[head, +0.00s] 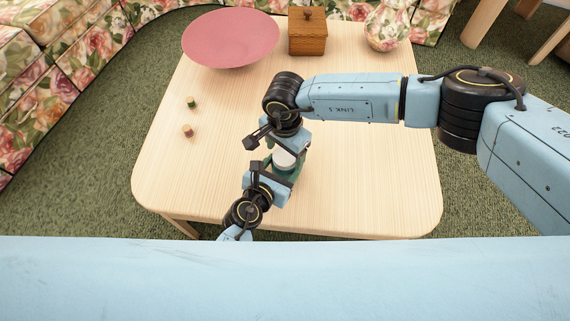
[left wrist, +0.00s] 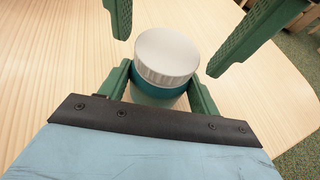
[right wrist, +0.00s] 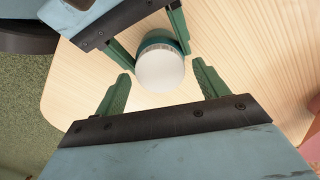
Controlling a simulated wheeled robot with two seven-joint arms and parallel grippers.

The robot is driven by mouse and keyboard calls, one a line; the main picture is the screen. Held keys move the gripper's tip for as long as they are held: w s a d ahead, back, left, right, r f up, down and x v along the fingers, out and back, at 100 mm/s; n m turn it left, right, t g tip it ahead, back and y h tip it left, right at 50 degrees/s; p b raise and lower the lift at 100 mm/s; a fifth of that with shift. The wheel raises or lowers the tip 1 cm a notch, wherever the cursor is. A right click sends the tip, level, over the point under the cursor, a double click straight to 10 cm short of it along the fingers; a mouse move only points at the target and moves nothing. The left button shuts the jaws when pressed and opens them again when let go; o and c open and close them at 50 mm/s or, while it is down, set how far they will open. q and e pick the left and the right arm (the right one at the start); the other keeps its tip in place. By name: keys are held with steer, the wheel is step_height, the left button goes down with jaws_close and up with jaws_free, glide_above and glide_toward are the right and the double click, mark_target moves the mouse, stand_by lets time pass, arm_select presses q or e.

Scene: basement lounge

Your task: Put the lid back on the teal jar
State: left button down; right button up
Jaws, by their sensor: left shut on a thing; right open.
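The teal jar (left wrist: 162,92) stands upright on the wooden table, and its teal side also shows in the right wrist view (right wrist: 158,37). The white ribbed lid (left wrist: 167,56) sits on top of the jar; it also shows in the head view (head: 285,159) and the right wrist view (right wrist: 160,69). I cannot tell whether it is fully seated. My left gripper (head: 279,174) is shut on the jar's body, one finger on each side. My right gripper (right wrist: 161,85) is open, its fingers on either side of the lid and apart from it.
Two small pieces, one green (head: 192,102) and one reddish (head: 187,131), lie on the left. The table (head: 385,190) is clear at front right.

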steer(key=shift+f, duration=0.3)
steer(key=c, duration=1)
steer(key=m, duration=0.4)
steer(key=shift+m, duration=0.4)
steer(key=o, duration=1.1)
steer(key=shift+r, duration=2.25)
